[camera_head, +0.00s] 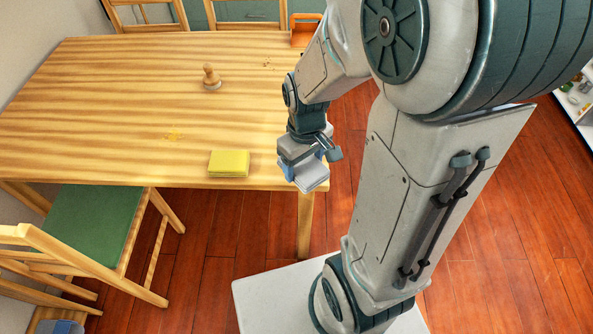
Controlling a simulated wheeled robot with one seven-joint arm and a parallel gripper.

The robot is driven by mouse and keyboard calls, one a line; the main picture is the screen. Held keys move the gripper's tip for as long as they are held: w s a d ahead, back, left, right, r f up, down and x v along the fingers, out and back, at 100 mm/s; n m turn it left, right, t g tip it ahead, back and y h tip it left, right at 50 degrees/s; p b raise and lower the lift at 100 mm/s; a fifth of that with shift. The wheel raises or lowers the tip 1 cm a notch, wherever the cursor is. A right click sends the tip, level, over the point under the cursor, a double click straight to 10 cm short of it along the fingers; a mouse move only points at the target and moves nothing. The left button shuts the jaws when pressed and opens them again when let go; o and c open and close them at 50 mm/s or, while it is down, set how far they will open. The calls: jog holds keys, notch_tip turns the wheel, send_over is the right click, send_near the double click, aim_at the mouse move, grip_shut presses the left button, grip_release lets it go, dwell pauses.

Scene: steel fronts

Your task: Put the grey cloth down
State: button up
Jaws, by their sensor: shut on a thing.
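My gripper (303,160) is just off the right edge of the wooden table (120,100), near its front right corner. It is shut on the grey cloth (314,181), a small flat light-grey piece that shows at the fingertips. Parts of the cloth are hidden by the fingers. Whether the cloth overlaps the table edge in depth, I cannot tell.
A yellow folded cloth or sponge (229,164) lies at the table's front edge. A wooden stamp-like object (211,77) stands farther back. An orange container (304,30) is at the far right corner. A green-seated chair (92,225) stands in front.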

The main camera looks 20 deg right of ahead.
aim_at(310, 178)
jog(key=s, duration=0.2)
jog(key=s+n, duration=0.1)
jog(key=shift+s+d+r, duration=0.15)
jog(key=shift+s+r, duration=0.15)
jog(key=shift+s, duration=0.1)
jog(key=w+f, duration=0.2)
jog(key=w, duration=0.1)
jog(key=w+f, duration=0.2)
jog(key=w, duration=0.2)
jog(key=w+f, duration=0.3)
jog(key=w, duration=0.1)
jog(key=shift+w+d+b, duration=0.15)
jog(key=shift+w+b, duration=0.1)
jog(key=shift+b, duration=0.05)
jog(key=shift+f, duration=1.9)
jog(key=shift+f, duration=0.25)
jog(key=o, duration=1.2)
jog(key=shift+r, duration=0.15)
